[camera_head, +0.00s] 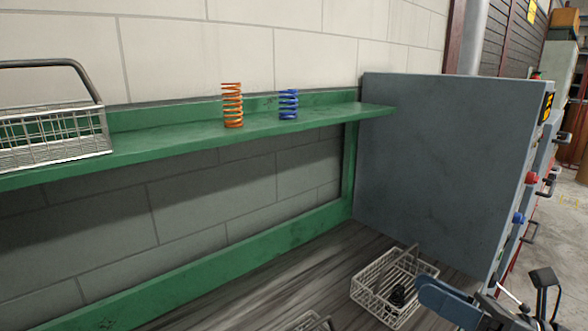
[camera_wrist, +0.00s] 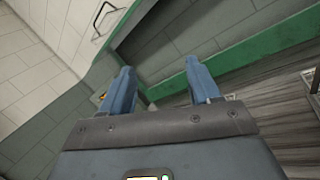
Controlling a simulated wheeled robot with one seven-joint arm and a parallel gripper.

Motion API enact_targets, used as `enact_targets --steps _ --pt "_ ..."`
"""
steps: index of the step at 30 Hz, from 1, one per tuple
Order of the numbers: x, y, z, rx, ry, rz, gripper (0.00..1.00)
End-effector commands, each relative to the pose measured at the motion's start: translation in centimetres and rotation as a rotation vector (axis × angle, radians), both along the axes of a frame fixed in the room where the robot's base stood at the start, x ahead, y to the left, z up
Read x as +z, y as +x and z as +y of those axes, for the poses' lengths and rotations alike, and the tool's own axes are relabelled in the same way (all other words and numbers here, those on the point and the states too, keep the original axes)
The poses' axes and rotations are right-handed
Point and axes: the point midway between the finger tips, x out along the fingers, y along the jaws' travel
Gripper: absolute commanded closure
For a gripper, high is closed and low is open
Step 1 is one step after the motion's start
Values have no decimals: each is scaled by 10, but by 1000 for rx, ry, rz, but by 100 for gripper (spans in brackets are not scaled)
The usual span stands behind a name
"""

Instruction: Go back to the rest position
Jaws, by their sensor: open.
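My gripper (camera_wrist: 159,65) is open in the wrist view, its two blue fingers well apart with nothing between them. Beyond them are the wall and a green frame rail. In the head view part of my arm and blue gripper shows at the lower right, beside a wire basket (camera_head: 365,287) on the dark wooden bench. A small black coiled thing (camera_head: 398,296) lies in that basket. An orange spring (camera_head: 232,106) and a shorter blue spring (camera_head: 288,104) stand upright on the green shelf (camera_head: 180,137).
Another wire basket (camera_head: 60,137) with a tall handle stands on the shelf at left. A grey machine cabinet (camera_head: 440,165) with red and blue knobs blocks the right side. Part of another basket (camera_head: 312,322) shows at the bottom edge. Floor is open at far right.

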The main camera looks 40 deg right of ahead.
Motion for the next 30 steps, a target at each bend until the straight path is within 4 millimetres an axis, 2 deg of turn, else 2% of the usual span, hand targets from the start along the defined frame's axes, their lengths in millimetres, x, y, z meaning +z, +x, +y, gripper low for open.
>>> enact_targets --steps 1,3,6,9,14,21,24,30 --pt "5 0 28 44 128 -33 38" --pt "15 -4 54 88 307 -74 38" --pt "25 -15 83 146 576 -101 38" --pt "29 -30 103 197 855 -90 38" --pt "20 -56 121 241 1310 -3 38" --pt "-25 -100 137 181 1950 266 38" --pt "-45 -118 143 116 2143 381 38" --pt "-77 -152 152 -36 2410 575 38"
